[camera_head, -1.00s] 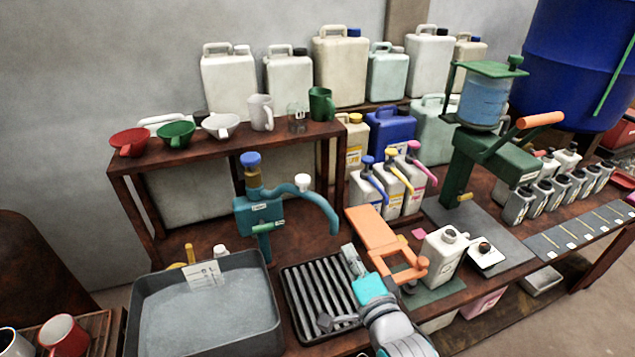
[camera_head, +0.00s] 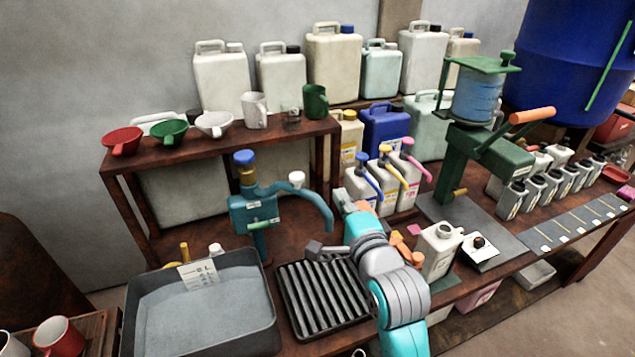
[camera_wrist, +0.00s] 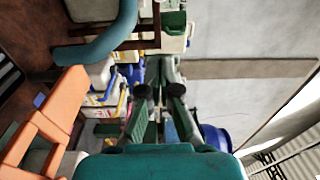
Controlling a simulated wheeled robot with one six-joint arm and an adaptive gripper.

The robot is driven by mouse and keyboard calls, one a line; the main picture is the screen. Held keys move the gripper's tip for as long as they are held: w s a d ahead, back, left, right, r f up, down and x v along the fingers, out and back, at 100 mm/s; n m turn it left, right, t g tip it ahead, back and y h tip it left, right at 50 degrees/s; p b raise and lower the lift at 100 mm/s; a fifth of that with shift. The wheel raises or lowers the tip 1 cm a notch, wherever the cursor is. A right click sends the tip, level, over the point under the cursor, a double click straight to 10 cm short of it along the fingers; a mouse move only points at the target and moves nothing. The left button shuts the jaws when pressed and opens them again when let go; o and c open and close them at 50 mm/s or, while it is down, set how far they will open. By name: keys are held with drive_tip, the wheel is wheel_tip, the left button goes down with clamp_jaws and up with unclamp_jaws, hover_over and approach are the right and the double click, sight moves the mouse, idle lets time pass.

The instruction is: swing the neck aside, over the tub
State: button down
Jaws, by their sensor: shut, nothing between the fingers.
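The neck (camera_head: 312,200) is a curved teal spout on a teal tap body (camera_head: 253,210) with a blue cap. It arches to the right, and its outlet points down over the slatted black tray, away from the tub. The neck also shows at upper left in the wrist view (camera_wrist: 108,42). The tub (camera_head: 272,325) is a dark grey open basin at the lower left, with a small white label on its back wall. My gripper (camera_head: 350,208) is shut and empty just right of the neck's curved end, apparently not touching it. Its fingers also show in the wrist view (camera_wrist: 160,93).
The slatted black tray (camera_head: 312,300) lies right of the tub. An orange clamp (camera_wrist: 45,125), mostly behind my arm in the head view, is close at left in the wrist view. A white jug (camera_head: 438,250) and pump bottles (camera_head: 388,190) stand to the right.

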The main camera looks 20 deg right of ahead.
drive_tip(key=w+a, duration=0.3)
drive_tip(key=w, duration=0.5)
drive_tip(key=shift+w, duration=0.4)
drive_tip(key=shift+a, duration=0.15)
drive_tip(key=shift+s+a, duration=0.1)
